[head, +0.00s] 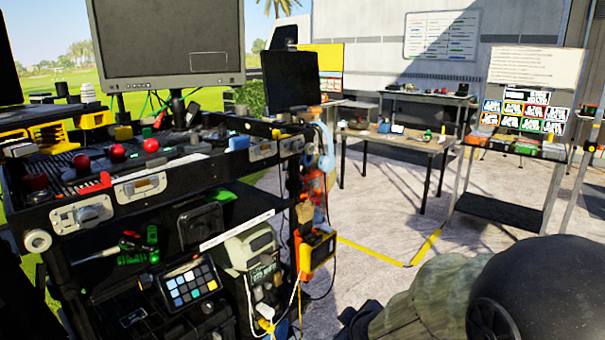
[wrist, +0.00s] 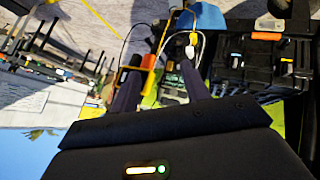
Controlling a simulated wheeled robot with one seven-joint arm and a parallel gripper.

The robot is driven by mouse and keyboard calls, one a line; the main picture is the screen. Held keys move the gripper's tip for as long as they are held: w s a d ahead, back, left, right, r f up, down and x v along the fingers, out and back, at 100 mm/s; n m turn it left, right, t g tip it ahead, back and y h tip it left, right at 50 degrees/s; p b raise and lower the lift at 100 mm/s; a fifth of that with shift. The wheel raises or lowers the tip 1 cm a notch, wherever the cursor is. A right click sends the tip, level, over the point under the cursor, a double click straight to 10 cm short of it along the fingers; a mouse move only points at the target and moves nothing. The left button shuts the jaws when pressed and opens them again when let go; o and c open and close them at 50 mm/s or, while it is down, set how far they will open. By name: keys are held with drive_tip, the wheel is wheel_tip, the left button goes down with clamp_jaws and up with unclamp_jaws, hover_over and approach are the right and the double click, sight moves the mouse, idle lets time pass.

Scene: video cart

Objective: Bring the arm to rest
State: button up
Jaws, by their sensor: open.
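My arm (head: 425,300) shows at the lower right of the head view as a large dark rounded link and a grey-green link reaching left. Its far end is cut off by the bottom edge, so the jaws cannot be made out there. In the wrist view my gripper (wrist: 160,72) shows two dark fingers standing apart with nothing held between them. The picture is upside down, with sky at the bottom left. Parts of the cart with cables, yellow and green items show beyond the fingers; I cannot tell the exact distance.
The video cart (head: 75,215) stands at the left, with monitors (head: 170,35) on top and cables hanging from its side. A yellow device (head: 318,250) hangs at its right end. A work table (head: 400,140) and a sign stand (head: 500,210) are farther back.

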drive_tip(key=s+d+f+m+g+h, duration=0.1)
drive_tip(key=s+d+f+m+g, duration=0.15)
drive_tip(key=s+m, duration=0.35)
drive_tip(key=s+d+f+m+g+h, duration=0.1)
drive_tip(key=s+d+f+m+g, duration=0.2)
drive_tip(key=s, duration=0.5)
wheel_tip(320, 180, up, 37)
drive_tip(key=p, duration=3.6)
drive_tip(key=shift+w+f, duration=0.15)
drive_tip(key=shift+w, duration=0.15)
drive_tip(key=shift+g, duration=0.25)
drive_tip(key=shift+c, duration=1.1)
